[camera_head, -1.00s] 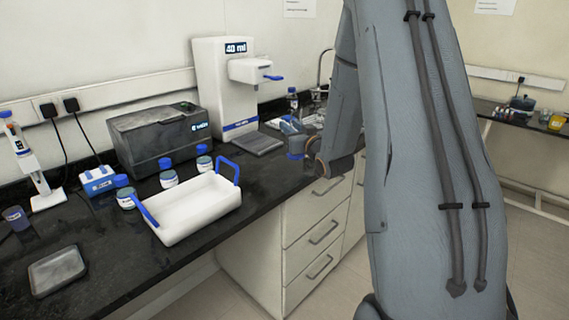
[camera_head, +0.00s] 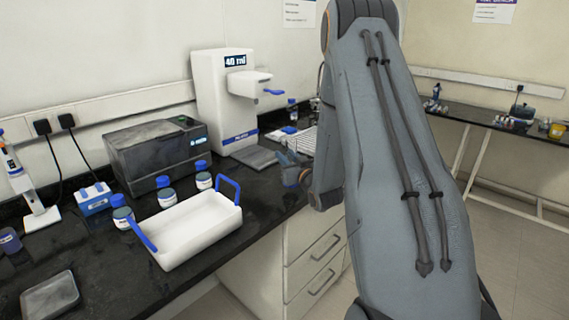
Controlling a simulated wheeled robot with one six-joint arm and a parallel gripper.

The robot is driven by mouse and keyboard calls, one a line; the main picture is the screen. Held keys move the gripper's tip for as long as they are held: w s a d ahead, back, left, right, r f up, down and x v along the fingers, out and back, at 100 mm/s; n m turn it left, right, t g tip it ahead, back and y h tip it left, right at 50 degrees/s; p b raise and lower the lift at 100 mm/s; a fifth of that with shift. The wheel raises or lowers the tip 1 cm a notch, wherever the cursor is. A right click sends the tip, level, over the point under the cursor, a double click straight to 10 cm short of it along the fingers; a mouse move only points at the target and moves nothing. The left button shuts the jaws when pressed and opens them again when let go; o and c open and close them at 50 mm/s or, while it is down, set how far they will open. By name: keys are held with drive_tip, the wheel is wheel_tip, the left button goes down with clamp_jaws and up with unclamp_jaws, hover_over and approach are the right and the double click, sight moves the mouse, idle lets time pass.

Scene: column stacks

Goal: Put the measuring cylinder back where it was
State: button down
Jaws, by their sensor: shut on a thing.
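My gripper (camera_head: 291,172) is small in the view, over the front edge of the black bench, left of my arm. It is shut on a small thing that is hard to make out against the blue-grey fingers. I cannot tell for sure that this is the measuring cylinder, and I see no other clear measuring cylinder on the bench. A white dispenser (camera_head: 212,105) with a "40 ml" display and a blue lever stands behind and to the left of the gripper. My arm hides part of the bench behind it.
A white tray with blue handles (camera_head: 196,232) stands at the front of the bench. Behind it are several blue-capped jars (camera_head: 166,195) and a dark grey machine (camera_head: 155,155).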

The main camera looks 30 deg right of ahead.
drive_tip(key=shift+a+f+p, duration=0.1)
drive_tip(key=shift+f+p, duration=0.2)
drive_tip(key=shift+f, duration=1.1)
drive_tip(key=shift+f, duration=0.2)
drive_tip(key=c, duration=1.4)
unclamp_jaws()
